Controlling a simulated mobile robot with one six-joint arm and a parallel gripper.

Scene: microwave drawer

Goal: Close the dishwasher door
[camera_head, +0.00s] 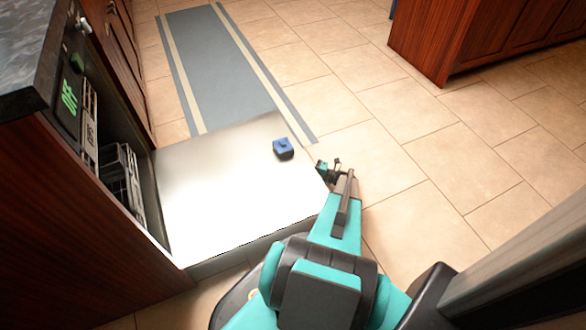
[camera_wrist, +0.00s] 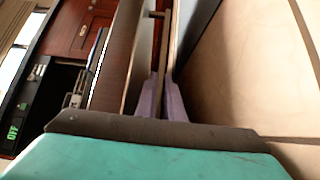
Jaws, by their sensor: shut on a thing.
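The dishwasher door (camera_head: 225,190) is open and lies folded down, its pale inner face up, in the head view. The dishwasher (camera_head: 75,100) is at the left, with a rack (camera_head: 122,175) inside its dark opening. My gripper (camera_head: 328,168) is at the door's outer edge, at the right. In the wrist view, its fingers (camera_wrist: 161,100) are closed around a thin bar, which looks like the door handle (camera_wrist: 163,50), running along the brown door front. The exact contact is partly hidden by the fingers.
A small blue object (camera_head: 283,148) sits on the door's inner face, near the outer edge. A grey striped rug (camera_head: 218,65) lies beyond the door. Wooden cabinets (camera_head: 465,40) stand at the upper right. Tiled floor (camera_head: 430,185) is clear to the right.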

